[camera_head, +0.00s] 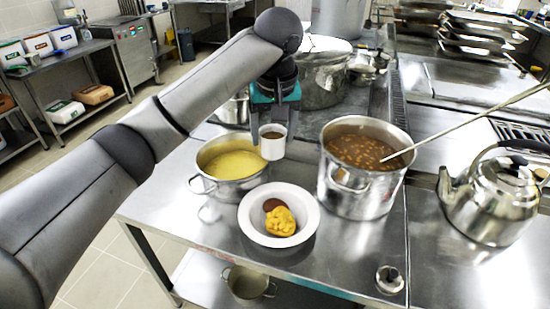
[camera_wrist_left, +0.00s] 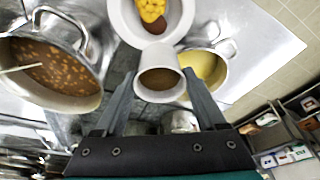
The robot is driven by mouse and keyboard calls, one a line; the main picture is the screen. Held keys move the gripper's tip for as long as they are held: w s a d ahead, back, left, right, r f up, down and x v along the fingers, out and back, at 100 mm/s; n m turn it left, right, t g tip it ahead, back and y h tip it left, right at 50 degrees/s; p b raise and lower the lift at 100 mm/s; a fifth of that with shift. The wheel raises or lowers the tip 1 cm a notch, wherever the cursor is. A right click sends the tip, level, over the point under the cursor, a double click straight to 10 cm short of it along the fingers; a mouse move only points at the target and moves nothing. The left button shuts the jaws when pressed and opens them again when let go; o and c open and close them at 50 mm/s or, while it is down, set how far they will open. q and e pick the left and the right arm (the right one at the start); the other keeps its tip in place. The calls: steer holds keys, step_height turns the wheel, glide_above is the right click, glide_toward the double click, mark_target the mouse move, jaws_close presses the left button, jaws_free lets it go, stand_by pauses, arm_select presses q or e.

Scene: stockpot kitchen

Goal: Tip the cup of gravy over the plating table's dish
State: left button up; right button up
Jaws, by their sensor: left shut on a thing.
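My left gripper (camera_head: 273,115) is shut on a small white cup (camera_head: 272,147) and holds it upright above the steel table (camera_head: 345,245). In the left wrist view the cup (camera_wrist_left: 159,75) sits between the two fingers and holds brown gravy. The white dish (camera_head: 250,226) stands on the table in front of the cup, nearer the table's front edge. Yellow food (camera_head: 281,221) and a brown patch (camera_head: 271,204) lie in the dish. The cup is apart from the dish and behind it. My right gripper is not in view.
A pot of yellow food (camera_head: 233,178) stands left of the dish, close to the cup. A large pot of beans (camera_head: 350,190) with a long utensil stands to the right. A kettle (camera_head: 494,205) and a small metal lid or knob (camera_head: 389,280) are farther right.

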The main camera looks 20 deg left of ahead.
arm_select(q)
steer(key=w+a+n+g+y+p, duration=0.15)
steer(key=w+a+n+p, duration=0.25)
steer(key=w+n+p, duration=0.45)
steer(key=s+d+f+n+g+p, duration=0.1)
steer(key=s+d+f+n+p, duration=0.3)
steer(key=s+f, duration=0.4)
steer(key=shift+d+f+p, duration=0.65)
steer(key=shift+d+p, duration=0.05)
steer(key=shift+p, duration=0.4)
steer(key=shift+s+n, duration=0.1)
steer(key=shift+n, duration=0.15)
